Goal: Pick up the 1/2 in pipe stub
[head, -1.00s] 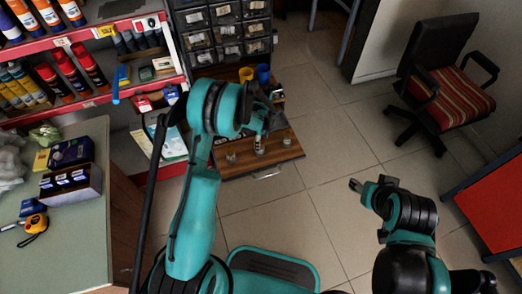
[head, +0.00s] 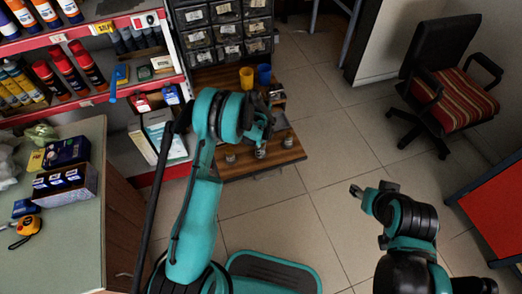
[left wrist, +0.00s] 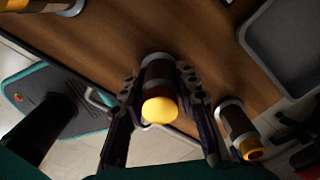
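Several short cylindrical pipe stubs stand on a brown wooden top. In the left wrist view one stub with a yellow end (left wrist: 160,108) sits between the fingers of my left gripper (left wrist: 165,88). The fingers are spread on both sides, with a visible gap. A second stub (left wrist: 237,130) with a yellow and red end stands to the right, outside the fingers. In the head view my left gripper (head: 263,136) is just above the middle stub (head: 260,151). Other stubs stand left (head: 230,156) and right (head: 288,141). Size labels are unreadable. My right gripper (head: 355,190) is away over the floor; its opening is unclear.
The wooden top (head: 225,173) carries a yellow cup (head: 246,77) and a blue cup (head: 264,74) at the back. A grey tray (left wrist: 290,50) lies near the stubs. Shelves and a green counter (head: 75,245) stand left. The floor to the right is open, with a chair (head: 445,85).

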